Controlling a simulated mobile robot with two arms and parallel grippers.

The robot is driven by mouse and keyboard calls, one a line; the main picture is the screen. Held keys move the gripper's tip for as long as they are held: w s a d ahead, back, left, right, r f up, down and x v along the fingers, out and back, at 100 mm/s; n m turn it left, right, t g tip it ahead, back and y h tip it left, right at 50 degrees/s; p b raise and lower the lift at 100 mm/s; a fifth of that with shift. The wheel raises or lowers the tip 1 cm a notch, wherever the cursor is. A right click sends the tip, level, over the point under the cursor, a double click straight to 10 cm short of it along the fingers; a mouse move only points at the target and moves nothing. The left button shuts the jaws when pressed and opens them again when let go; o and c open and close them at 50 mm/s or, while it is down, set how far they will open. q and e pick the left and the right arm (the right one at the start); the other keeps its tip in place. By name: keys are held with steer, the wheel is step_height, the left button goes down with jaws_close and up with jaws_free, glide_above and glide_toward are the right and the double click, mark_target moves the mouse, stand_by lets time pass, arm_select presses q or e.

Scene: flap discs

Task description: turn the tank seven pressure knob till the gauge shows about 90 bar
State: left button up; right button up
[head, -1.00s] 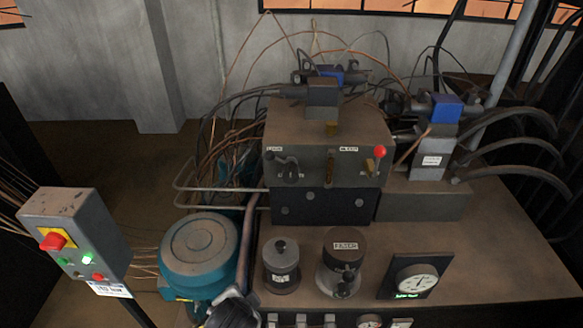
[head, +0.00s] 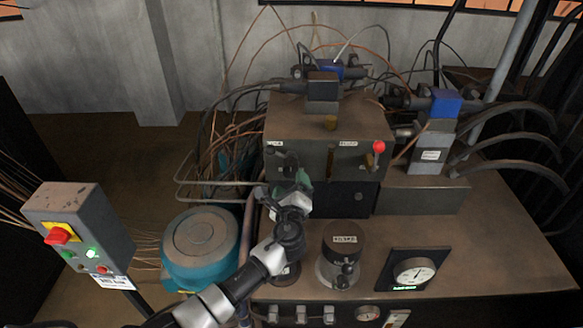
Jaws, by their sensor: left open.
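My left gripper (head: 288,190) is open and empty, above the bench in front of the black lower face of the valve block. Its arm comes in from the bottom left and hides most of the left dark cylinder. A dark round cylinder (head: 342,238) with a white label stands to its right, with a small black knob (head: 346,270) low on its front. The gripper is apart from this knob. I cannot read the label, so I cannot tell which knob is tank seven's. A white round gauge (head: 415,271) on a black panel has a green readout too small to read. My right gripper is not in view.
A valve block (head: 328,125) with a red-ball lever (head: 379,148) stands behind. A teal motor (head: 200,250) and a grey control box (head: 78,235) with a red button are at left. Several switches and another gauge (head: 367,313) line the front edge. The bench right of the gauge is clear.

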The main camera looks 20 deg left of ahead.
mark_target(291, 173)
arm_select(q)
steer(key=x, duration=0.7)
steer(key=shift+f, duration=0.15)
steer(key=shift+s, duration=0.1)
steer(key=c, duration=0.9)
